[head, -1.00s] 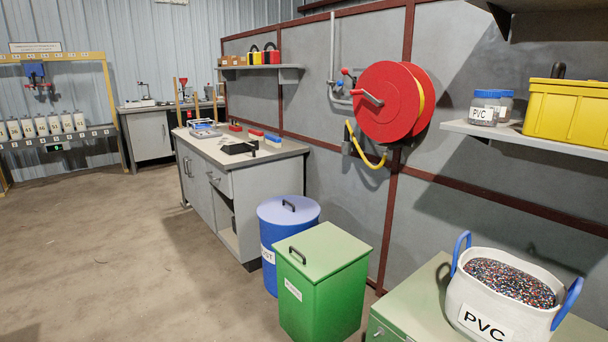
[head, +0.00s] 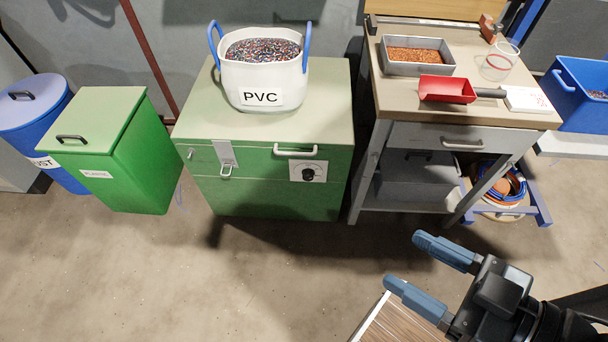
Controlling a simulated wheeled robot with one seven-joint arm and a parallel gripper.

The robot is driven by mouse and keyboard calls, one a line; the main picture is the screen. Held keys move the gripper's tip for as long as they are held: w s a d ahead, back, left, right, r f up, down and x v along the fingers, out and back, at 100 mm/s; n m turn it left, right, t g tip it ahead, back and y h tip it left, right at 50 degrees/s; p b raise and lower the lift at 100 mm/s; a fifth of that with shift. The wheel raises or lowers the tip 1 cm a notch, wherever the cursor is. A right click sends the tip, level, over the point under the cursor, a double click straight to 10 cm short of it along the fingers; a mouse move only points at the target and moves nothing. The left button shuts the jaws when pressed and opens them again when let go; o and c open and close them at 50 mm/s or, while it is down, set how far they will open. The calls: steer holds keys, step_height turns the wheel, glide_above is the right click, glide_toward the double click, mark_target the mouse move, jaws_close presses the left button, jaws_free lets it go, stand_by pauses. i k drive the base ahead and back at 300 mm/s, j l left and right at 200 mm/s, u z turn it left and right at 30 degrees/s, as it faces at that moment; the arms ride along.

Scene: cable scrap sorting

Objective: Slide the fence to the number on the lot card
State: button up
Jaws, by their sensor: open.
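My gripper (head: 414,262) is at the lower right of the head view, with its two blue fingers apart and nothing between them. It is above the floor, in front of the workbench and clear of it. A white card or pad (head: 528,100) with faint red marks lies at the right end of the workbench top. I cannot read it or tell whether it is the lot card.
A green cabinet (head: 268,190) carries a white PVC basket (head: 262,88) of granules. The workbench (head: 440,110) holds a metal tray (head: 386,58) and a red scoop (head: 446,90). A green bin (head: 124,165) and blue barrel (head: 30,115) stand left.

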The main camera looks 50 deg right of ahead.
mark_target(485, 21)
steer(key=z, duration=1.95)
steer(key=i+l+z, duration=0.15)
steer(key=l, duration=0.25)
steer(key=i+l+z, duration=0.15)
steer(key=i+l, duration=0.2)
steer(key=i+j, duration=0.4)
